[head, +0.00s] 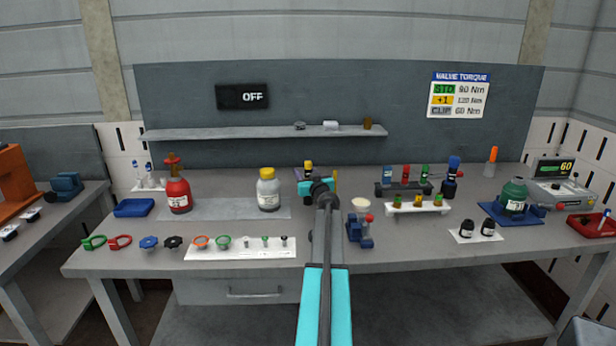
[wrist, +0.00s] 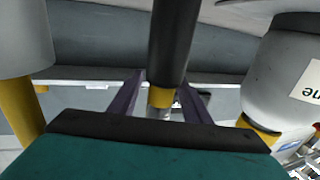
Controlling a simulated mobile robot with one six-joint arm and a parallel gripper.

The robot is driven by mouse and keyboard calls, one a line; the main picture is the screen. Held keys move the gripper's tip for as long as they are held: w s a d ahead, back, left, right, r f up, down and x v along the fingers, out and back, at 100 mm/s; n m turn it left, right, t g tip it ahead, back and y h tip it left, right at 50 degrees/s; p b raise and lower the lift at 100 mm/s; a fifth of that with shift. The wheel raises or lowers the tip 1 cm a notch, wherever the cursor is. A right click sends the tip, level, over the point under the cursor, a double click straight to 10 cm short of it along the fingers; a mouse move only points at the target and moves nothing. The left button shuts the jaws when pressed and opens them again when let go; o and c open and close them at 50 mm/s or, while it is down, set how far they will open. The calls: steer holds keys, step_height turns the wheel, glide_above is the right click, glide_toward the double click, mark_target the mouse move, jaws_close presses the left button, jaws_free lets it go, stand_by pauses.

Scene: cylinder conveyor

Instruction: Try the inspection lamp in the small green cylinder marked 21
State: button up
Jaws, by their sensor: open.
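A small green cylinder (head: 514,194) with a pale label stands on a blue pad at the right of the bench in the head view; its number is too small to read. My gripper (head: 318,187) is at the middle of the bench. In the wrist view its two purple fingers (wrist: 160,98) are open on either side of a dark rod with a yellow band (wrist: 172,45), seemingly not clamped. This looks like the black and yellow item (head: 308,168) behind my gripper in the head view. It may be the inspection lamp; I cannot tell for sure.
A grey bottle with a yellow cap (head: 268,192) stands close by at left; it also shows in the wrist view (wrist: 290,85). A red cylinder (head: 178,194) stands further left. A blue stand (head: 360,230) and a white rack (head: 418,207) are at right. A shelf (head: 260,133) runs behind.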

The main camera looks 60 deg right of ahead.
jaws_close()
steer(key=shift+r, duration=0.15)
step_height(320, 180, up, 18)
steer(key=shift+b, duration=0.35)
stand_by(0.5)
stand_by(0.6)
